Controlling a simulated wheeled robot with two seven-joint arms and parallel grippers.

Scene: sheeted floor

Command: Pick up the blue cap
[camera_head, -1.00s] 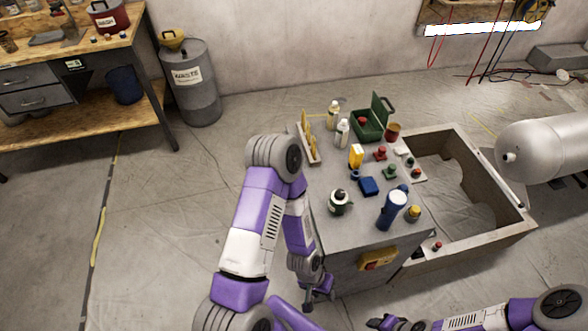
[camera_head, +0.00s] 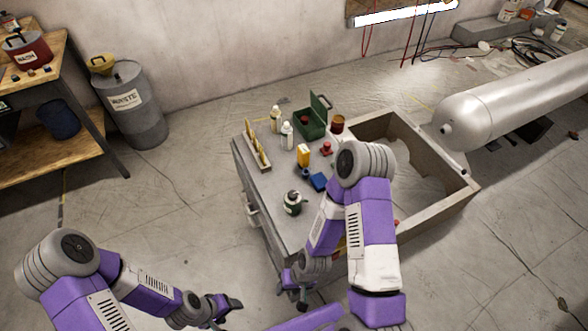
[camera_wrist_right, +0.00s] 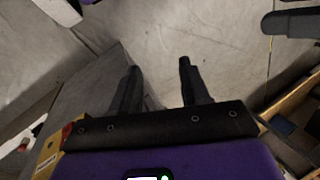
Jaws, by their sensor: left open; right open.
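A small dark blue cap-like piece (camera_head: 305,172) stands on the grey workbench top (camera_head: 265,185), beside a blue block (camera_head: 319,182) in the head view. My right arm hides the right part of the top. My right gripper (camera_head: 298,287) is low in front of the bench's near side. In the right wrist view its two black fingers (camera_wrist_right: 160,75) are apart and empty, with floor behind them. My left gripper (camera_head: 228,308) is open and empty over the floor, left of the bench. The right wrist view shows no blue cap.
An open-topped bin (camera_head: 455,180) adjoins the bench.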

